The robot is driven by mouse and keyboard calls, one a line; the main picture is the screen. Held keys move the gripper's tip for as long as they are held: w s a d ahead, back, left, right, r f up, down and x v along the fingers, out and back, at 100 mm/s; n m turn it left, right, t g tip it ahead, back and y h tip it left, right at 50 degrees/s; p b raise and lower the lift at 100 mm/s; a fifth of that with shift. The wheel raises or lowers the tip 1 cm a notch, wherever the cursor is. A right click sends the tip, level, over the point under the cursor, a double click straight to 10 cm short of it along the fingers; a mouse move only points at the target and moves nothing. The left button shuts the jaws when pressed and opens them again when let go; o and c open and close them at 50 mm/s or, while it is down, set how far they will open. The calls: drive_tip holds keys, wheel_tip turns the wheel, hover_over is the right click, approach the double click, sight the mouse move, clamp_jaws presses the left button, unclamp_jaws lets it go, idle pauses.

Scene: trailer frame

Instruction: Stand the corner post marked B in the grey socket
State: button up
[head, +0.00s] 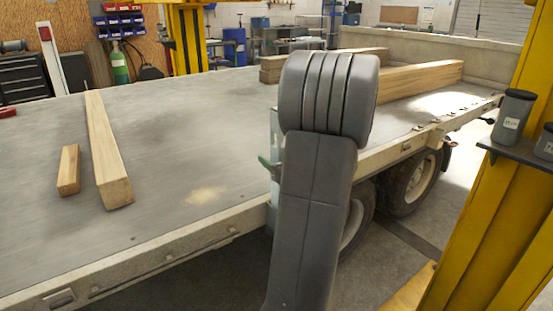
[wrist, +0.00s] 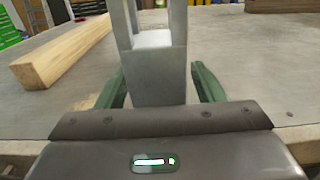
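An upright grey metal piece (wrist: 156,78) stands between my gripper's fingers in the wrist view. Its upper part is two uprights with a gap between them, and its top runs out of the picture. In the head view the grey piece (head: 274,130) shows at the trailer bed's near edge, partly behind my arm. I cannot tell whether it is the socket or a post. No letter B is readable. My gripper (wrist: 158,82) has its green fingers apart, one each side of the piece. A small gap shows at the right finger; the left one looks close or touching.
A long wooden beam (head: 106,150) and a short block (head: 69,170) lie on the left of the trailer bed (head: 180,120). Timber (head: 420,80) lies at the back right. A yellow column (head: 490,180) with grey cups (head: 513,115) stands at right. The bed's middle is clear.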

drive_tip(key=shift+s+d, duration=0.1)
drive_tip(key=p+v, duration=0.1)
drive_tip(key=v, duration=1.2)
drive_tip(key=shift+s+p, duration=0.3)
drive_tip(key=shift+w+d, duration=0.1)
drive_tip(key=shift+d, duration=0.05)
drive_tip(key=b+x, duration=0.1)
drive_tip(key=x, duration=1.2)
drive_tip(key=shift+f+b, duration=0.1)
drive_tip(key=shift+b, duration=0.2)
drive_tip(key=shift+w+a+r+p, duration=0.15)
drive_tip(key=shift+w+r+p, duration=0.1)
drive_tip(key=shift+r, duration=0.1)
drive_tip(key=shift+w+a+r+p, duration=0.1)
drive_tip(key=shift+a+r+p, duration=0.05)
drive_tip(key=shift+r+p, duration=0.15)
drive_tip(key=shift+s+r, duration=0.1)
drive_tip(key=shift+r, duration=0.15)
drive_tip(key=shift+f, duration=0.15)
